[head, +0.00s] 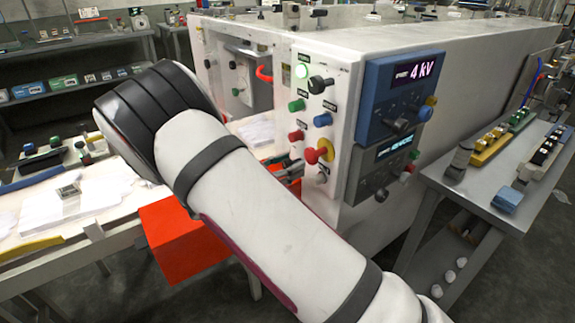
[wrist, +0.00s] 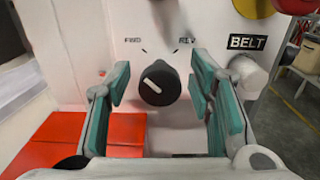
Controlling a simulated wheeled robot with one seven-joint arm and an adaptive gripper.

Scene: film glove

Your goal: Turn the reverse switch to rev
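The reverse switch (wrist: 160,84) is a round black knob on the white panel, in the middle of the wrist view. Its white pointer line slants to the upper left, toward the FWD label (wrist: 132,40). The REV label (wrist: 187,40) is at its upper right. My gripper (wrist: 159,84) is open, with one teal-padded finger on each side of the knob. Gaps show between the knob and both pads.
A white BELT knob (wrist: 247,75) stands just right of my right finger. A red-and-yellow button (head: 319,153) and several coloured knobs are on the panel (head: 335,100). A red-orange box (head: 180,237) is below my arm. A grey side table (head: 470,190) stands at the right.

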